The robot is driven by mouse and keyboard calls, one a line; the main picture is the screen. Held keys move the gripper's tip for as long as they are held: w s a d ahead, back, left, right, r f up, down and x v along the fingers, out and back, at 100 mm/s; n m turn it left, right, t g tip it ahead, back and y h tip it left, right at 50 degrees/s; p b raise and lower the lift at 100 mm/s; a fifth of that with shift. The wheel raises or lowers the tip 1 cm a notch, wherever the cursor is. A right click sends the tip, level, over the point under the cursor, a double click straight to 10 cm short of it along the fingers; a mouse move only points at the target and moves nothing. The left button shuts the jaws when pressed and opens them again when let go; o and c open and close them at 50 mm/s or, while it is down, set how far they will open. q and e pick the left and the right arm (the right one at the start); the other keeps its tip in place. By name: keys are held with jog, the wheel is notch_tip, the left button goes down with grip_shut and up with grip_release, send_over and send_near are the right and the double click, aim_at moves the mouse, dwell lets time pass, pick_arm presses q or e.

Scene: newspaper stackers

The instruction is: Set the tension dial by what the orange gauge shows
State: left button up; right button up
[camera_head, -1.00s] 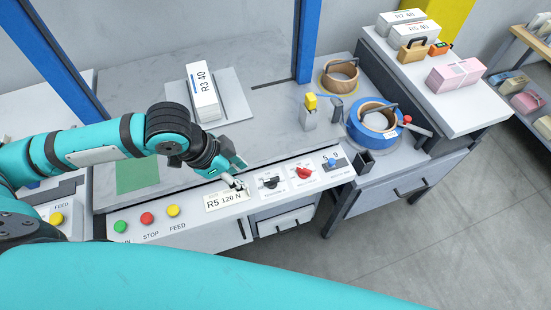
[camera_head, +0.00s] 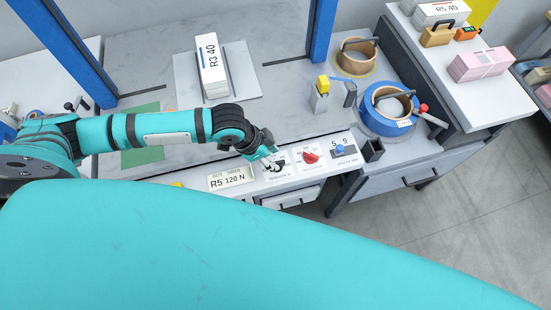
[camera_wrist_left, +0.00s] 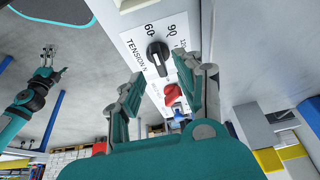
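The tension dial is a black knob (camera_wrist_left: 157,58) on a white panel labelled TENSION N in the left wrist view, with 60 and 90 printed beside it. I cannot tell its exact setting. My left gripper (camera_head: 271,165) is over the dial in the head view and partly hides it. In the left wrist view its fingers (camera_wrist_left: 161,88) are apart and empty, with the dial just beyond them. The small orange gauge (camera_head: 467,34) sits on the back-right counter, its reading too small to make out. A second teal gripper, likely my right, shows small in the left wrist view (camera_wrist_left: 51,62).
Beside the dial are a red knob (camera_head: 311,156) and a blue knob (camera_head: 340,149) under 5 and 9. A plate (camera_head: 232,180) reads R5 120 N. Blue posts (camera_head: 321,30), a yellow-topped holder (camera_head: 322,92) and a blue roll (camera_head: 369,118) stand behind.

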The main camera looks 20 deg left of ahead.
aim_at(275, 162)
pick_arm(q)
jog(key=x, duration=0.2)
jog(key=shift+d+f, duration=0.15)
jog(key=shift+f, duration=0.05)
jog(key=shift+w+d+f, duration=0.15)
jog(key=shift+w+f, duration=0.05)
jog(key=shift+f, duration=0.3)
jog(key=c, duration=0.6)
grip_shut()
pick_arm(e)
jog(key=shift+s+a+r, duration=0.1)
jog(key=shift+s, duration=0.1)
